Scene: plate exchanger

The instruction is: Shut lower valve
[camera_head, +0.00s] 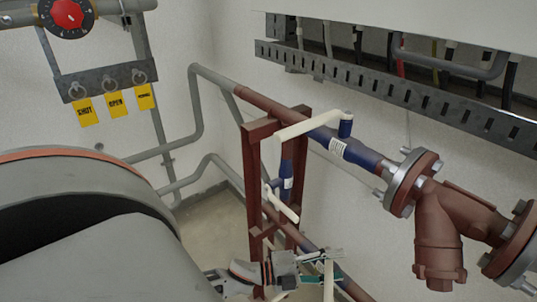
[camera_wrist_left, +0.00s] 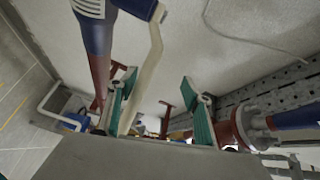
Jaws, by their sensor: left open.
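My left gripper (camera_head: 328,266) is low in the middle of the head view, by the lower pipe; its fingers are apart. A short white lever (camera_head: 328,280) shows at its fingertips and appears to belong to the lower valve, whose body is mostly hidden there. In the left wrist view, a long white lever (camera_wrist_left: 150,60) runs down from a blue valve body (camera_wrist_left: 95,32) into the gap between the open teal-padded fingers (camera_wrist_left: 160,110). It lies nearer the left finger; I cannot tell whether it touches. My right gripper is not in view.
An upper blue valve (camera_head: 352,152) with a white lever (camera_head: 292,131) and another blue valve (camera_head: 286,183) are above, near a red-brown frame (camera_head: 253,175). A flanged strainer (camera_head: 436,235) stands right. Yellow tags (camera_head: 115,104) hang left.

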